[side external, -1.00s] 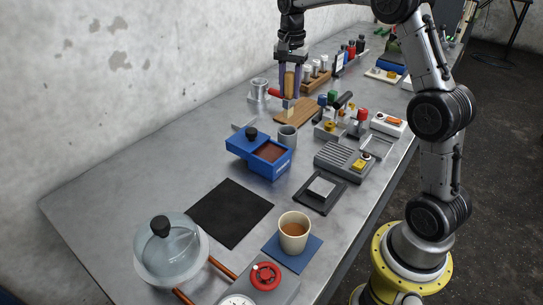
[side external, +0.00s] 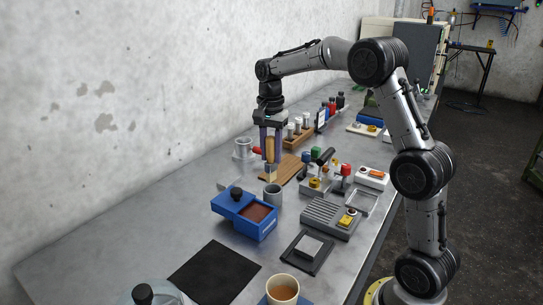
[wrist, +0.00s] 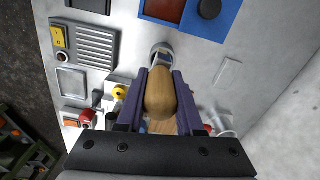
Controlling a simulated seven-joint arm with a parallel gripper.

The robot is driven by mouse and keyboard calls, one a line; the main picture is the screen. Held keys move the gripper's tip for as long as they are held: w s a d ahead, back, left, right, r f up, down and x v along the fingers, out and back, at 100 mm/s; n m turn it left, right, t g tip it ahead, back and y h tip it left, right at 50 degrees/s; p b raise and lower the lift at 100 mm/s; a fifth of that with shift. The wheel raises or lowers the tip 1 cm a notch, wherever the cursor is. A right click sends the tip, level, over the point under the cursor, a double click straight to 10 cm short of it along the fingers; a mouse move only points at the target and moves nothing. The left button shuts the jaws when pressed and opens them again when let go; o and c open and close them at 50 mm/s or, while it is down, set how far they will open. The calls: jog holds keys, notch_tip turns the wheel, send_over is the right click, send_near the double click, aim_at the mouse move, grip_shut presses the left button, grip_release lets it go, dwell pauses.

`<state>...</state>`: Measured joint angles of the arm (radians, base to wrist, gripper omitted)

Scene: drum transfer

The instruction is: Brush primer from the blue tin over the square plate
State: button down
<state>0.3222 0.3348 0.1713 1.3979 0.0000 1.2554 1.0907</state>
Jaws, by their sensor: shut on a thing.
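My gripper (side external: 270,155) is shut on a brush with a pale wooden handle (side external: 270,147), held upright with its pale bristles (side external: 270,174) down. The brush is just behind a grey cup (side external: 273,196). The light grey square plate (side external: 308,248) lies on a dark base, nearer the camera and to the right.
A wooden board (side external: 292,170) lies beside the brush. A ribbed grey block (side external: 325,217) and several coloured knobs stand at right. A black sheet (side external: 214,272) and a cup of brown liquid (side external: 282,289) are in front. The table's left side is clear.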

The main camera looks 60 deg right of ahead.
jog(key=s+a+r+n, duration=0.1)
jog(key=a+r, duration=0.1)
jog(key=a, duration=0.7)
notch_tip(320, 180, down, 6)
jog(key=shift+s+a+f, duration=0.1)
jog(key=shift+f, duration=0.5)
dwell(2.1)
notch_tip(320, 180, up, 7)
dwell(0.9)
jog(key=shift+a, duration=0.1)
dwell(0.4)
